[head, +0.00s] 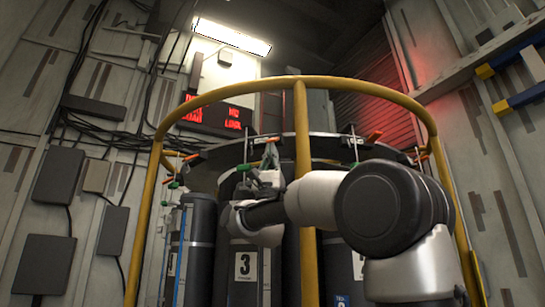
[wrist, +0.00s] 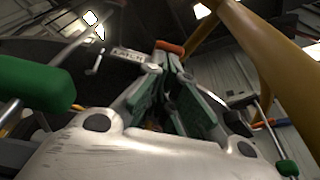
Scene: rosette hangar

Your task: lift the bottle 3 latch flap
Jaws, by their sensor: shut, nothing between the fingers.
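Bottle 3 (head: 243,245) is a dark cylinder with a white "3" label, standing in the rack below my arm. My gripper (head: 270,152) is raised above it at the rack's upper ring. In the wrist view my gripper (wrist: 172,68) has its green-padded fingers closed together at the tips, with nothing held. An orange-ended flap (wrist: 170,47) shows just beyond the fingertips, beside a small plate (wrist: 128,55) that seems to read "LATCH". Whether the fingertips touch the flap I cannot tell. The rest of the flap is hidden behind the fingers.
A yellow guard rail (head: 304,200) rises close to my arm; it also crosses the wrist view's right side (wrist: 265,55). A green knob (wrist: 35,85) on a rod stands left of the fingers. Other dark bottles (head: 200,240) stand alongside.

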